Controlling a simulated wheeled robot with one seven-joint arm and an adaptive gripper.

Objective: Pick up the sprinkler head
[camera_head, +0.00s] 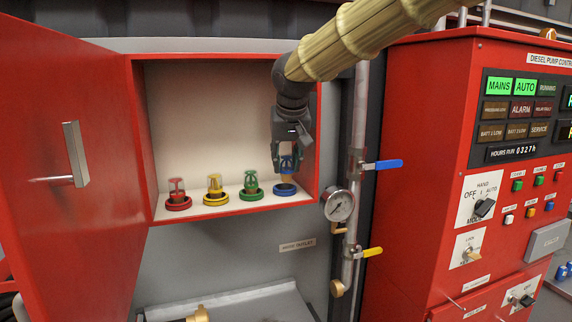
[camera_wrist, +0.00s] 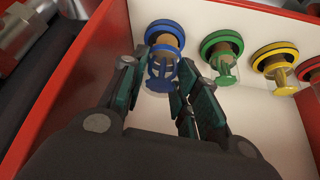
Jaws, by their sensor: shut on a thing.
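The blue sprinkler head (camera_head: 288,163) is at the right end of a row of sprinkler heads on the floor of an open red cabinet. My gripper (camera_head: 289,152) reaches down from above and is shut on it. In the wrist view, the blue frame (camera_wrist: 162,72) of the head sits between the two fingers. Its brass base is at or just over a blue ring (camera_head: 285,189) with a dark centre; I cannot tell whether it is clear of the ring.
Green (camera_head: 251,184), yellow (camera_head: 215,188) and red (camera_head: 177,192) sprinkler heads stand in matching rings to the left. The cabinet's right wall (camera_head: 318,140) is close beside my gripper. The open door (camera_head: 70,150) is on the left. A pressure gauge (camera_head: 338,205) and pipe stand right of the cabinet.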

